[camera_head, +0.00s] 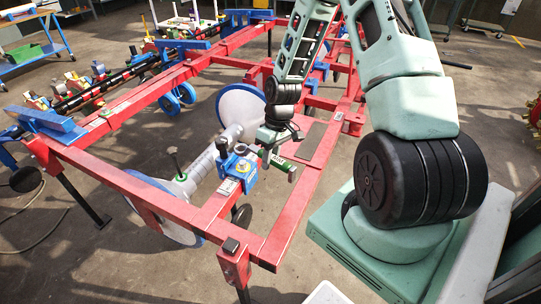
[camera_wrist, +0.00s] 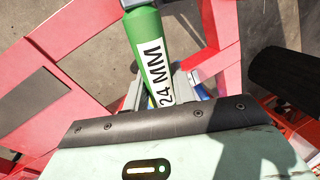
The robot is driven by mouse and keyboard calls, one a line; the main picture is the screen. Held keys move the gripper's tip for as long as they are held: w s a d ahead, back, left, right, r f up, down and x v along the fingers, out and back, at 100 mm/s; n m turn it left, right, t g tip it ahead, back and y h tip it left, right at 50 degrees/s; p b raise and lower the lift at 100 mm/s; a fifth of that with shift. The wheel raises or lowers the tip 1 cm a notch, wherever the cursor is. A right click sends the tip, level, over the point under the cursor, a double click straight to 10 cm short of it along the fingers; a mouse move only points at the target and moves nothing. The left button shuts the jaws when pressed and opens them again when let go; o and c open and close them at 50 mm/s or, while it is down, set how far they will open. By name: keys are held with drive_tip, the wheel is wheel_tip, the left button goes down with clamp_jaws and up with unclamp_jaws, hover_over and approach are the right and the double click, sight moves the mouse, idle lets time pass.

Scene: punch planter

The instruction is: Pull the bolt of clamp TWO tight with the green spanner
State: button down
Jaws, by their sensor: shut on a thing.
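The green spanner (camera_head: 283,163) is in my gripper (camera_head: 273,146), above the near part of the red frame. In the wrist view its green handle (camera_wrist: 149,42), marked "24 MM", runs up from between the shut fingers (camera_wrist: 162,92). A grey part of it shows at the top edge. Just left of the gripper, a blue clamp (camera_head: 239,168) sits on the red frame by a grey shaft. A small plate is beside it, but its number is too small to read. The clamp's bolt cannot be made out, nor whether the spanner touches it.
The red frame (camera_head: 205,218) has open gaps between its bars. A large white disc (camera_head: 238,108) stands beyond the clamp, and a dark upright handle (camera_head: 175,163) stands left of it. More blue and red toolbar parts (camera_head: 100,80) lie at the left.

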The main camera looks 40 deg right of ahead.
drive_tip(key=shift+f+b, duration=0.35)
drive_tip(key=shift+f, duration=0.7)
drive_tip(key=shift+f+b, duration=1.4)
drive_tip(key=shift+f, duration=1)
drive_tip(key=w+a+m+t+h+p, duration=0.1)
drive_tip(key=w+a+m, duration=0.4)
drive_tip(key=a+m, duration=0.6)
drive_tip(key=shift+a+m+t+p, duration=0.2)
drive_tip(key=shift+m+t+p, duration=0.35)
drive_tip(key=shift+t, duration=0.35)
drive_tip(key=shift+s+d+n, duration=0.2)
drive_tip(key=shift+n, duration=0.05)
idle(0.3)
drive_tip(key=shift+r, duration=0.15)
